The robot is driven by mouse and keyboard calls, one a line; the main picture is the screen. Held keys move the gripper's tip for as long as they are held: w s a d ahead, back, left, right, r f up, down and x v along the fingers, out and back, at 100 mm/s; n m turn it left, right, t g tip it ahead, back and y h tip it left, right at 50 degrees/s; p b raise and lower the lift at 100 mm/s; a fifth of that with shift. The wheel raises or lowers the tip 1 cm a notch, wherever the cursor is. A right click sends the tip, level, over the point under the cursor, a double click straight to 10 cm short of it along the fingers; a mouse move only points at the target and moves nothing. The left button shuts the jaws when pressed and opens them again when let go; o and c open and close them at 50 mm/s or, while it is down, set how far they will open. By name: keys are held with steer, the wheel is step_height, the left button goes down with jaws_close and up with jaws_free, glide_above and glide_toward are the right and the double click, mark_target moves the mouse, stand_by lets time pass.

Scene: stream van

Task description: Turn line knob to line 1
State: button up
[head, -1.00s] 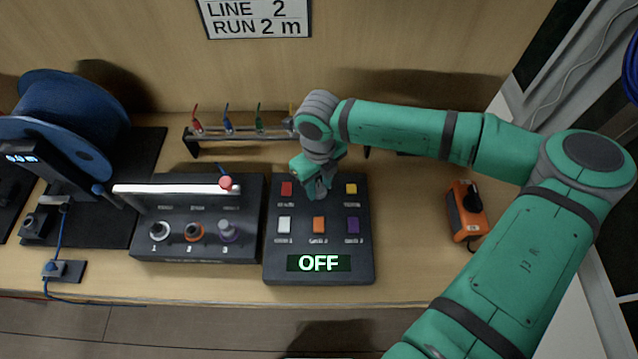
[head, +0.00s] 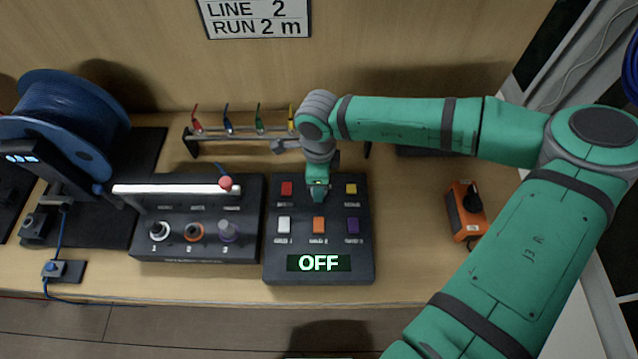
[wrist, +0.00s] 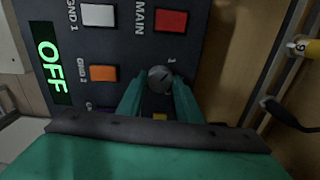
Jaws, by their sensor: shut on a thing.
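The line knob (wrist: 160,79) is a small round grey knob on the dark control panel (head: 281,275). In the wrist view it sits between the two green fingertips of my gripper (wrist: 159,90), which is shut on it. A "1" mark shows close beside the knob in that view. I cannot tell exactly where its pointer faces. In the head view my gripper (head: 318,190) points down between the red button (head: 286,189) and the yellow button (head: 351,189), and hides the knob. The panel's display (head: 319,263) reads OFF.
White, orange and purple buttons sit below the gripper on the panel. A second box (head: 150,245) with three sockets stands to the left. A rack (head: 215,150) with coloured leads is behind, and an orange device (head: 465,210) is to the right. A wall sign (head: 255,18) reads LINE 2, RUN 2 m.

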steer(key=shift+n, duration=0.4)
steer(key=o, duration=1)
step_height(320, 180, up, 11)
steer(key=shift+f, duration=0.1)
stand_by(0.6)
